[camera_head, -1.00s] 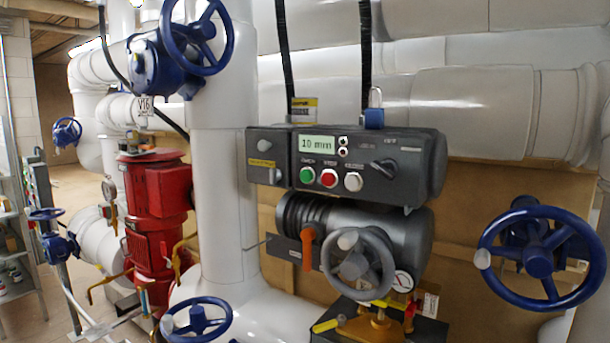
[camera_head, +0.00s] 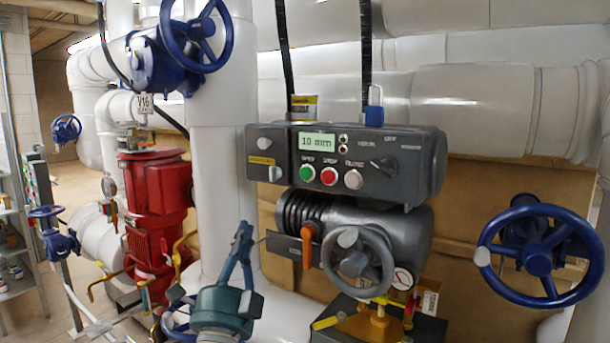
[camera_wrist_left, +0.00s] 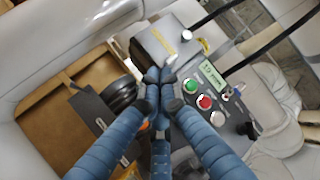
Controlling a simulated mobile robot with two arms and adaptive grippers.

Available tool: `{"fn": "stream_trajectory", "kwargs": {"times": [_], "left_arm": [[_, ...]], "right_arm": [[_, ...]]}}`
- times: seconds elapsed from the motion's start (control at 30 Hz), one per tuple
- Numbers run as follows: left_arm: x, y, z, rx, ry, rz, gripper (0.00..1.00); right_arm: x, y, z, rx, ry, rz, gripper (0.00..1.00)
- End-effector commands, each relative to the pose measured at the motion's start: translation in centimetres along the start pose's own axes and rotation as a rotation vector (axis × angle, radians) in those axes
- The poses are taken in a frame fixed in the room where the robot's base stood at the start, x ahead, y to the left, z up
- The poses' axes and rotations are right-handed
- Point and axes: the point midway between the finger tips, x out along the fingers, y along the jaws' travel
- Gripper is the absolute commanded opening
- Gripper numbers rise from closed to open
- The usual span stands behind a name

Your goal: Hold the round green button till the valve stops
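The round green button (camera_head: 307,173) is at the left of a row of three on the dark control box (camera_head: 415,190). The display (camera_head: 317,142) above it reads 10 mm. The button also shows in the left wrist view (camera_wrist_left: 190,85), just right of the fingertips. My left gripper (camera_head: 243,228) points up, below and left of the box, with its fingers together and nothing visible between them. In the left wrist view its fingertips (camera_wrist_left: 160,76) meet beside the box, apart from the button in the picture. My right gripper is not in view.
A red button (camera_head: 328,176) and a white button (camera_head: 353,179) sit close to the right of the green one. A grey handwheel (camera_head: 360,265) is below the box. A blue handwheel (camera_head: 540,262) is at right. A white vertical pipe (camera_head: 222,180) stands left of the box.

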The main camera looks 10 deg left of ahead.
Motion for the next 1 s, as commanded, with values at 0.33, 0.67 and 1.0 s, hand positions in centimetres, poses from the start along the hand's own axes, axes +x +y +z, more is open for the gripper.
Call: {"fn": "stream_trajectory", "kwargs": {"times": [0.33, 0.67, 1.0], "left_arm": [[4.2, -7.5, -4.7, 0.332, 0.174, -0.250, 0.00], [4.4, -7.9, -5.1, 0.361, 0.187, -0.268, 0.00], [5.6, -7.0, -5.8, 0.357, 0.184, -0.267, 0.00]], "right_arm": [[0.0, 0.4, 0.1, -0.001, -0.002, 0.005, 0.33], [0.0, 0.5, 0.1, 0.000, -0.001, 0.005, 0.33], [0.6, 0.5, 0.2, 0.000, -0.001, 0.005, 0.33]]}}
